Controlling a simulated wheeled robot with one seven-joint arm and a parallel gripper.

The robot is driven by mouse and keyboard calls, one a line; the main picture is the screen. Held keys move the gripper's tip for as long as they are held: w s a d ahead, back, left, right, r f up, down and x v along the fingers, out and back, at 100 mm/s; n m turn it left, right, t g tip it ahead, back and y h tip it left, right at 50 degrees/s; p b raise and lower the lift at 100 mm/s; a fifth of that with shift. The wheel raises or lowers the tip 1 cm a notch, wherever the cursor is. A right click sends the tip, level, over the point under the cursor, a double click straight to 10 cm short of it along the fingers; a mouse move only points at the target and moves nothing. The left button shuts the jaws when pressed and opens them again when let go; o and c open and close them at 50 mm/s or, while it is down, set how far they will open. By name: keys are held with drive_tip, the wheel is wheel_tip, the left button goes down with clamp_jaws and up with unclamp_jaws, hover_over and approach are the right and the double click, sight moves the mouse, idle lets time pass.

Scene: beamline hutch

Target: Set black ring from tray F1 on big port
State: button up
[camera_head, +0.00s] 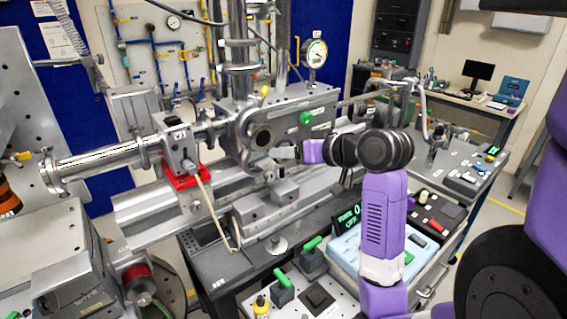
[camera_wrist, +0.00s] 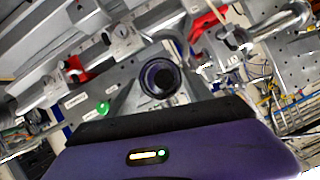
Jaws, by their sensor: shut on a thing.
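My gripper (camera_head: 284,152) points left from my purple arm, its pale fingertips just to the right of the big port (camera_head: 262,138) on the grey chamber. The port is a round, dark opening in a grey face. In the wrist view, a dark round ring (camera_wrist: 146,78) sits between the grey fingers, which are shut on it. Its dark middle faces the camera. The ring hides what lies behind it, so I cannot tell whether it touches the port. The ring is not clear in the head view.
A steel beam pipe (camera_head: 100,163) runs left of the chamber, with a red bracket (camera_head: 186,178) below it.

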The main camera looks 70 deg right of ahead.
sight(263, 140)
drive_tip(key=shift+w+d+b, duration=0.3)
drive_tip(key=shift+w+d, duration=0.3)
drive_tip(key=shift+w, duration=0.4)
drive_tip(key=shift+w+d+b, duration=0.35)
drive_tip(key=shift+w+d, duration=0.25)
drive_tip(key=shift+w, duration=0.35)
drive_tip(key=shift+w+d+b, duration=0.3)
drive_tip(key=shift+w+d, duration=0.3)
drive_tip(key=shift+w, duration=0.4)
drive_tip(key=shift+w+d, duration=0.3)
drive_tip(key=shift+w, duration=0.2)
drive_tip(key=o, duration=1.4)
drive_tip(key=v, duration=0.8)
drive_tip(key=shift+f+b, duration=0.15)
drive_tip(key=shift+b, duration=0.25)
